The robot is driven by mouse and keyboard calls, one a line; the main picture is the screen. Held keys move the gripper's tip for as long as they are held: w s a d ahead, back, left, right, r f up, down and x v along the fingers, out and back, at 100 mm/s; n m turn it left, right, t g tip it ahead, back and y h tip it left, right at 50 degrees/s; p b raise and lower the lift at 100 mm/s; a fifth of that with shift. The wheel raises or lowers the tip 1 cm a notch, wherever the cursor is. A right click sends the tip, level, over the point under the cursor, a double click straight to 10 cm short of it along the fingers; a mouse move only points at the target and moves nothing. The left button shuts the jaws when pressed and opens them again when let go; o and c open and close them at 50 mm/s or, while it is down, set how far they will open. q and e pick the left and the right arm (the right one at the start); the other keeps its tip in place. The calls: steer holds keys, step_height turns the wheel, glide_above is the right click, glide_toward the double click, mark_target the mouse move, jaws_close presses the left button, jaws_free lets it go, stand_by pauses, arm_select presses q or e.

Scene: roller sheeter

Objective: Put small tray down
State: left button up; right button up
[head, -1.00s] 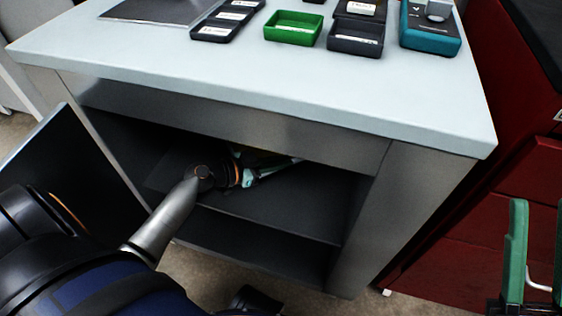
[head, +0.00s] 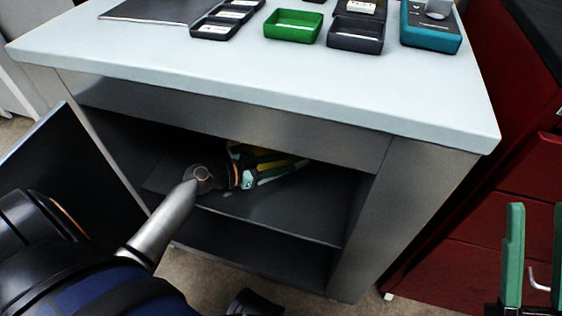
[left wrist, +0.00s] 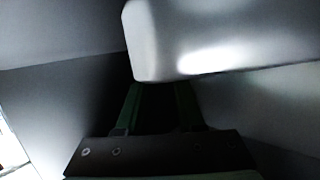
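My left gripper (head: 288,167) reaches into the open cabinet under the counter, just above its upper shelf (head: 275,218). In the left wrist view its two green fingers (left wrist: 158,92) stand apart, with only a dark gap visible between them. A pale, rounded-corner piece (left wrist: 200,40) lies across the fingertip side; I cannot tell whether it is a tray or part of the cabinet. A small green tray (head: 287,36) sits on the counter, beside a small dark tray (head: 354,45). My right gripper (head: 537,210) is open and empty at the right edge.
The pale countertop (head: 250,75) overhangs the cabinet opening. A compartmented dark tray (head: 213,30), a dark sheet (head: 150,10) and a teal device (head: 430,32) are on it. The cabinet door (head: 50,160) stands open at left. Red drawers (head: 500,240) stand at right.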

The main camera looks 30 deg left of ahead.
arm_select(q)
steer(key=shift+s+d+f, duration=0.15)
steer(key=shift+f, duration=0.55)
steer(key=shift+r+p, duration=0.5)
steer(key=shift+p, duration=0.35)
steer(key=shift+s+r+p, duration=0.1)
steer(key=shift+p, duration=0.25)
steer(key=v, duration=0.6)
steer(key=p+v, duration=0.1)
steer(key=v, duration=0.4)
steer(key=shift+s+a+r, duration=0.15)
steer(key=shift+a+r, duration=0.2)
steer(key=shift+a, duration=0.05)
steer(key=shift+s, duration=0.1)
